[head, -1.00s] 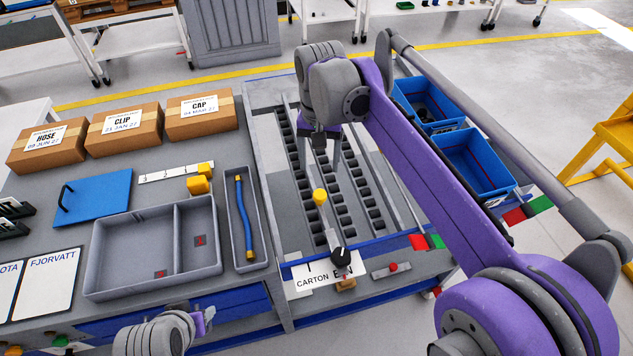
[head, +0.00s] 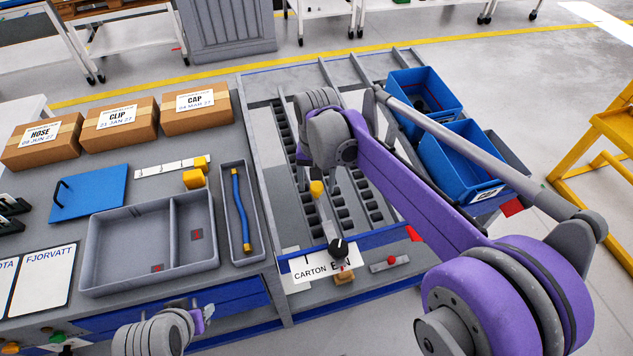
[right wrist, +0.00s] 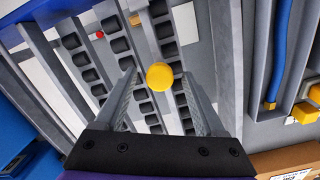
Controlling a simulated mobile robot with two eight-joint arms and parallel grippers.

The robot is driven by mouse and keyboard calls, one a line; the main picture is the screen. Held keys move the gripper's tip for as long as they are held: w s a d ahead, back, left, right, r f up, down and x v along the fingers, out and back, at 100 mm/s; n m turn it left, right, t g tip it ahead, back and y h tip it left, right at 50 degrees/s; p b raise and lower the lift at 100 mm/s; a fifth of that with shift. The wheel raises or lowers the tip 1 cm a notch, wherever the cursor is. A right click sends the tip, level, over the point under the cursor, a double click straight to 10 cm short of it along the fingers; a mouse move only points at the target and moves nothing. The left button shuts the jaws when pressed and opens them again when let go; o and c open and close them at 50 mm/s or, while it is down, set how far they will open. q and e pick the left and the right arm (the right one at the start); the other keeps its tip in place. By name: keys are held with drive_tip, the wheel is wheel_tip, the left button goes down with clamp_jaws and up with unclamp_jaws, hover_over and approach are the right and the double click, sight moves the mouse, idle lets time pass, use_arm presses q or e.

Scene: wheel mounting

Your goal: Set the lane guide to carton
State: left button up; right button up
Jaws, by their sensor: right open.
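A yellow knob (head: 316,188) stands over the roller lanes of the conveyor (head: 345,205). A narrow grey bar shows between it and a black knob (head: 338,248) at the front sign. The sign (head: 312,265) reads CARTON on its left; the word on its right is partly covered by the black knob. My right gripper (head: 317,180) is open at the yellow knob, its fingers partly hidden by my arm. In the right wrist view the yellow knob (right wrist: 160,75) lies between the open fingertips (right wrist: 160,84), with gaps at both sides. My left gripper (head: 203,314) is low at the front left.
A grey divided tray (head: 107,287) and a narrow tray with a blue hose (head: 240,210) lie left of the conveyor. Blue bins (head: 470,165) stand at its right. A red button (head: 391,260) sits right of the sign. Several cartons (head: 120,120) line the back left.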

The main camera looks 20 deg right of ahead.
clamp_jaws()
idle(1.3)
